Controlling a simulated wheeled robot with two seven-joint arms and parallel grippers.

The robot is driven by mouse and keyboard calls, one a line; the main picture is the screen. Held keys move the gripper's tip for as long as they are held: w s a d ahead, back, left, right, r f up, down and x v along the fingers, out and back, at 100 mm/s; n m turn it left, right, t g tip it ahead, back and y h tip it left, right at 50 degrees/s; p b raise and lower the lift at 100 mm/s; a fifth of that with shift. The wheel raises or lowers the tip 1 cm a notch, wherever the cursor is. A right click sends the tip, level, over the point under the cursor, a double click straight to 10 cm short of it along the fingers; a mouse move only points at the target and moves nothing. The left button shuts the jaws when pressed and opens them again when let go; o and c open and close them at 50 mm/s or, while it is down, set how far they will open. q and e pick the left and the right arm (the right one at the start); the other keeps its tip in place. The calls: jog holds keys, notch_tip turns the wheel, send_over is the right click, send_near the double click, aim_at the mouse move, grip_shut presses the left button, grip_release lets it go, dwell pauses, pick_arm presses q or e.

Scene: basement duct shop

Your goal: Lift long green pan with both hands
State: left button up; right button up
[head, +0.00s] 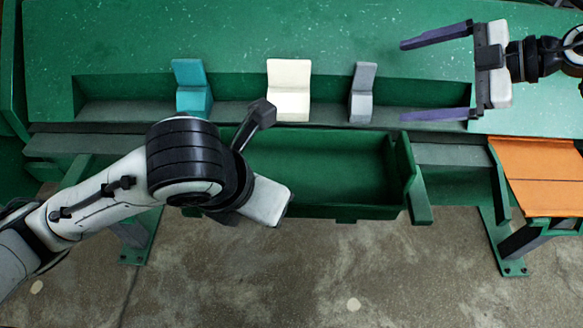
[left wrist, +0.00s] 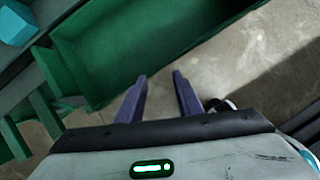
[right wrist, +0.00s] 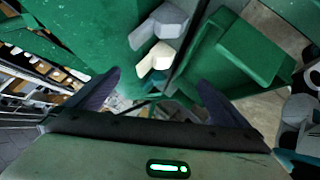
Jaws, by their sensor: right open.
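The long green pan (head: 330,165) sits along the front of the green bench, with an upright green end piece (head: 417,180) at its right. My left arm hides its left end in the head view. The pan also shows in the left wrist view (left wrist: 120,45) and the right wrist view (right wrist: 240,55). My right gripper (head: 403,80) is open and empty above the bench's right side, behind the pan's right end.
Teal (head: 193,90), white (head: 289,90) and grey (head: 362,93) blocks stand in a bench recess behind the pan. An orange panel (head: 540,175) lies at the right. Concrete floor (head: 330,270) lies open in front.

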jog(key=s+a+f+g+h+b, duration=0.1)
jog(key=s+a+f+g+h, duration=0.1)
jog(key=s+a+f+g, duration=0.1)
pick_arm(q)
jog(key=w+a+r+n+g, duration=0.1)
jog(key=w+a+r, duration=0.2)
jog(key=w+a, duration=0.1)
jog(key=w+a+r+n+g+y+b, duration=0.1)
jog(key=w+a+r+n, duration=0.1)
jog(key=a, duration=0.4)
jog(key=w+a+r+n+g+y+b, duration=0.1)
jog(key=w+a+r+n, duration=0.1)
jog(key=w+a, duration=0.3)
jog(key=shift+w+a+r, duration=0.2)
jog(key=shift+r, duration=0.25)
jog(key=shift+w+a+r, duration=0.15)
jog(key=shift+r, duration=0.25)
pick_arm(e)
jog(key=m+g+h, duration=0.2)
jog(key=m+h, duration=0.1)
jog(key=h, duration=0.5)
send_near(404, 166)
jog(key=shift+w+d+f, duration=0.15)
jog(key=shift+w+f, duration=0.35)
jog(key=shift+w, duration=0.05)
jog(key=shift+w+d+f, duration=0.2)
jog(key=shift+w+f, duration=0.3)
jog(key=shift+w, duration=0.05)
